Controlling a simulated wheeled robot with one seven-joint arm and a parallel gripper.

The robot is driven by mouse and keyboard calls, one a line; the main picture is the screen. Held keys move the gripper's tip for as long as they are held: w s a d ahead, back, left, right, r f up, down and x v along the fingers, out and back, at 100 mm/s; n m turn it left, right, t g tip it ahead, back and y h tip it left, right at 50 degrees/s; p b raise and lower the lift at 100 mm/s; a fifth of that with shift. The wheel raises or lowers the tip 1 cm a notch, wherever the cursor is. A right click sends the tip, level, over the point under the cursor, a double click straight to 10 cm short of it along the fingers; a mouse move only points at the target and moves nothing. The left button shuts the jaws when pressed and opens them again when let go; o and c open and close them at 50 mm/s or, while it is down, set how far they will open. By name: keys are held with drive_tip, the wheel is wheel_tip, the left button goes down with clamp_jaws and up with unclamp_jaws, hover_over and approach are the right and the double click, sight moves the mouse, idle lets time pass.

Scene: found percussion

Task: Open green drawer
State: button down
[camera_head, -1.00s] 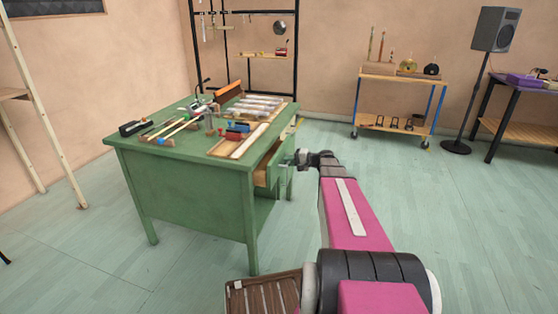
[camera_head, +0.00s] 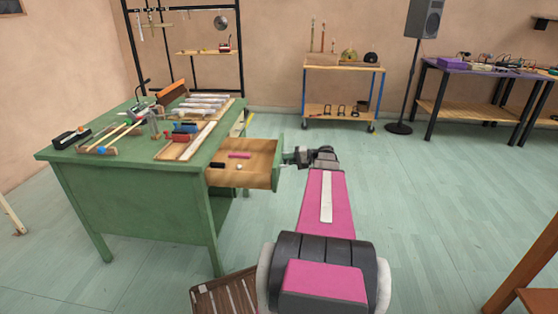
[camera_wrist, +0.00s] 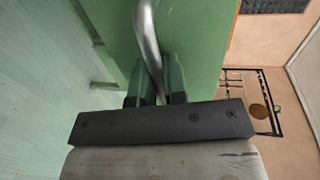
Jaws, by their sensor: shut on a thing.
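The green desk (camera_head: 140,190) stands at left with its drawer pulled well out. The drawer (camera_head: 230,176) shows a bare wooden inside holding a pink item (camera_head: 239,155), a dark item (camera_head: 217,164) and a small pale item. My gripper (camera_head: 292,157) is at the drawer's outer front. In the wrist view its fingers (camera_wrist: 155,84) are shut around a curved silver metal handle (camera_wrist: 148,40), against the green drawer front (camera_wrist: 195,50). The far side of the handle is hidden.
Mallets, tubes and tools lie on the desk top. A wooden-topped cart (camera_head: 343,64), a black speaker stand (camera_head: 413,70) and a dark table (camera_head: 470,75) stand farther back. Open floor (camera_head: 400,190) lies to the right of the drawer.

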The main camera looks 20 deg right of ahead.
drive_tip(key=shift+s+d, duration=0.2)
drive_tip(key=shift+d, duration=0.1)
drive_tip(key=c, duration=1.2)
unclamp_jaws()
drive_tip(key=shift+d, duration=0.1)
drive_tip(key=v, duration=1)
drive_tip(key=shift+s+d+r, duration=0.1)
drive_tip(key=shift+s+d, duration=0.1)
drive_tip(key=shift+d, duration=0.05)
